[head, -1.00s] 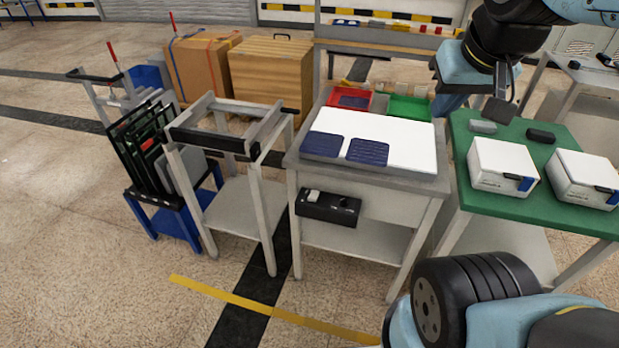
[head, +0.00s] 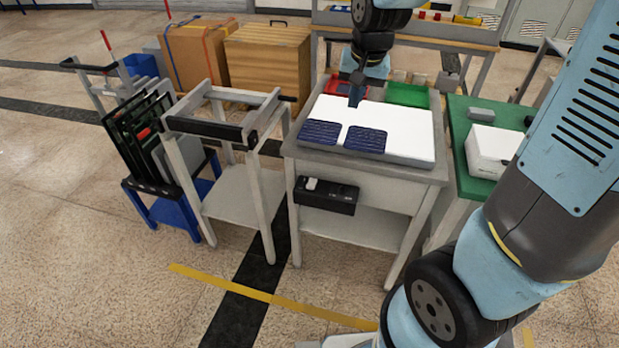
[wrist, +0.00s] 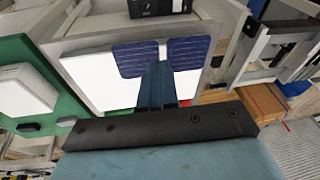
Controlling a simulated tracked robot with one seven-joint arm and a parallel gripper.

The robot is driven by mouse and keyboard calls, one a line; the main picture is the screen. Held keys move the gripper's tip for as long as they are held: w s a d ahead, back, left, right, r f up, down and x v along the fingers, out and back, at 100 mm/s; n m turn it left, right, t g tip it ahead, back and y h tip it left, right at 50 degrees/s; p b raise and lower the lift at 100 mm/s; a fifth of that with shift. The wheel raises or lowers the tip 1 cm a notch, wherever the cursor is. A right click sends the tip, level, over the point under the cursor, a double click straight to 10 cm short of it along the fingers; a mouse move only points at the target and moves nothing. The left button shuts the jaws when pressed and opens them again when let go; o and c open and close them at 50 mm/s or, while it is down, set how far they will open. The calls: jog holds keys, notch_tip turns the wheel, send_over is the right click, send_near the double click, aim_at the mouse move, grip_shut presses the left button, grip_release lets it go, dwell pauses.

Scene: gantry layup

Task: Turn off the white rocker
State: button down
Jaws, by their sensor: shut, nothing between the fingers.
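The white rocker (head: 312,184) sits at the left end of a black switch box (head: 340,199) on the front of the grey table, below its top. Whether it is pressed on or off is too small to tell. The box shows upside down at the top edge of the wrist view (wrist: 174,8). My gripper (head: 354,100) is shut and empty, pointing down above the white board, behind the two dark blue panels and well apart from the box. In the wrist view its blue fingers (wrist: 157,72) reach toward the gap between the panels.
The white board (head: 412,135) carries two blue solar panels (head: 366,139) at its front edge. Red (head: 347,88) and green (head: 407,94) trays lie behind it. A grey frame stand (head: 262,190) is close on the left, a green table (head: 462,180) on the right. Floor before the box is clear.

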jog(key=w+a+f, duration=0.4)
jog(key=f, duration=0.3)
jog(key=m+g+h, duration=0.1)
jog(key=m, duration=0.1)
send_over(310, 185)
notch_tip(310, 185, down, 11)
jog(key=shift+r, duration=0.1)
notch_tip(310, 185, down, 12)
jog(key=shift+d+f, duration=0.1)
jog(key=shift+f, duration=0.05)
jog(key=shift+s+f, duration=0.25)
jog(key=shift+f, duration=0.4)
